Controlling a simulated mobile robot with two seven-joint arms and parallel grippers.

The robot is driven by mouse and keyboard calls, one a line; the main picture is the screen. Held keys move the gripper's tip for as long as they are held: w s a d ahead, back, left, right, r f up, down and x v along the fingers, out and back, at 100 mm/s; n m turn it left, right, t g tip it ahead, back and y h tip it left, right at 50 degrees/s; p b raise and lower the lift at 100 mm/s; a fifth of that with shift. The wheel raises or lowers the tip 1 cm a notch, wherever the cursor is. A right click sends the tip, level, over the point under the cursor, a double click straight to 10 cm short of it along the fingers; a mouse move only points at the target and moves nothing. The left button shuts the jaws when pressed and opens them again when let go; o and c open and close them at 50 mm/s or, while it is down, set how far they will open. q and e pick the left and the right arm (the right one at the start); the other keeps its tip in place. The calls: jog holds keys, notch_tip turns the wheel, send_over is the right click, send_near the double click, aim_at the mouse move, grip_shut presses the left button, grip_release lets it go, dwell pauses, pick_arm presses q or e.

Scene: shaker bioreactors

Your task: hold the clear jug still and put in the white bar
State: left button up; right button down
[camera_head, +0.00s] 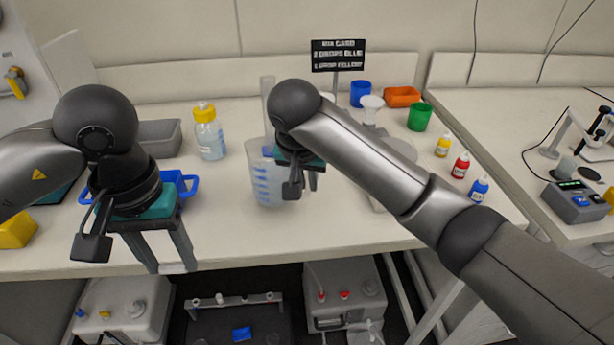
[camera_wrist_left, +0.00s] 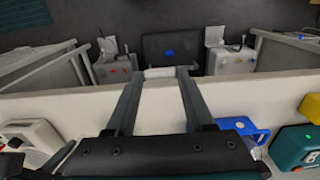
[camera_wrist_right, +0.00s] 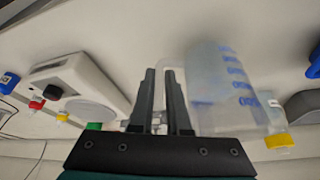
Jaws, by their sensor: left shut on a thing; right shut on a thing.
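The clear jug (camera_head: 265,180) with blue markings stands upright on the bench, left of my right gripper (camera_head: 304,182). In the right wrist view the jug (camera_wrist_right: 225,95) is beside my fingers (camera_wrist_right: 165,78), which are shut on its handle. My left gripper (camera_head: 172,268) is at the bench's front edge, left of and nearer than the jug. In the left wrist view its fingertips (camera_wrist_left: 161,72) are shut on the small white bar (camera_wrist_left: 158,73).
A blue basket (camera_head: 184,186), a grey tray (camera_head: 160,137) and a yellow-capped bottle (camera_head: 208,135) stand left of the jug. A white device (camera_wrist_right: 75,85) is partly behind my right arm. Small bottles (camera_head: 461,165) stand at right. Bench between left gripper and jug is clear.

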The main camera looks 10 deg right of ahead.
pick_arm(q)
jog(key=shift+f, duration=0.1)
pick_arm(e)
jog(key=shift+f, duration=1.25)
jog(key=shift+c, duration=1.8)
grip_release()
grip_shut()
jog(key=shift+f, duration=0.1)
dwell(0.6)
dwell(0.9)
